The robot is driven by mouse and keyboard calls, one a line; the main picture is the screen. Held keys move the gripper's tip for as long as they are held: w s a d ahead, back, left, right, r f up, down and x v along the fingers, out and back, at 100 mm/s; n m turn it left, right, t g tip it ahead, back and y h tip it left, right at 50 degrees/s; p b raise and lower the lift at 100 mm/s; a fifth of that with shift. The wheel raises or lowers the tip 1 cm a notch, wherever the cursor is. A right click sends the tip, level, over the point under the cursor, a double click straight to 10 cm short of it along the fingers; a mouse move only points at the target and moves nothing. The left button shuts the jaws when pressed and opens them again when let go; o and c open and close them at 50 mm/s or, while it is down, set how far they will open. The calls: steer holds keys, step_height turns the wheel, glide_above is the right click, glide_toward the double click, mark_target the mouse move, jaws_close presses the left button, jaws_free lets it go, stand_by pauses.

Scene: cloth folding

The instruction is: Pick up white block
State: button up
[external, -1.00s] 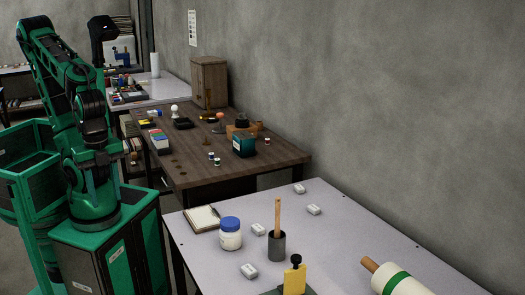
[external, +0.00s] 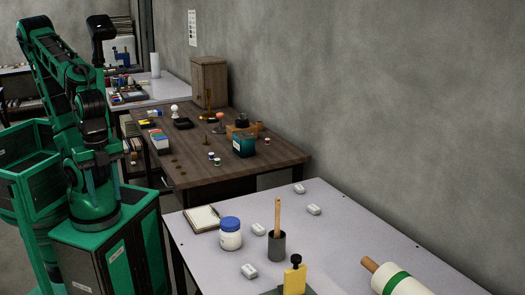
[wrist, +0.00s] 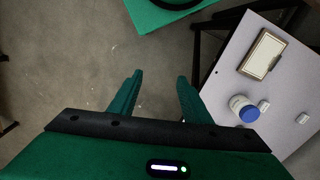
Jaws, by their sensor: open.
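Several small white blocks lie apart on the pale table. In the external view one white block (external: 249,271) is at the near left, another white block (external: 259,229) is beside the blue-lidded jar, and two more white blocks (external: 313,209) are towards the far end. In the wrist view one white block (wrist: 264,104) is next to the jar and another white block (wrist: 302,118) is near the right edge. My gripper (wrist: 160,76) is open and empty, pointing at bare floor left of the pale table. My folded arm stands at the left of the external view.

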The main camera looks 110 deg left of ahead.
steer(key=o, duration=0.4)
steer(key=shift+c, duration=0.2)
steer(key=w+a+f+n+t, duration=0.1)
steer(key=w+n, duration=0.2)
steer(key=w, duration=0.2)
steer(key=w+a+n, duration=0.2)
steer(key=w, duration=0.3)
steer(key=n+t+y, duration=0.2)
steer(key=n+y, duration=0.1)
steer(key=n, duration=0.9)
glide_toward(258, 227)
step_height(258, 227, down, 2)
steer(key=shift+w+f, duration=0.1)
steer(key=shift+x, duration=3.1)
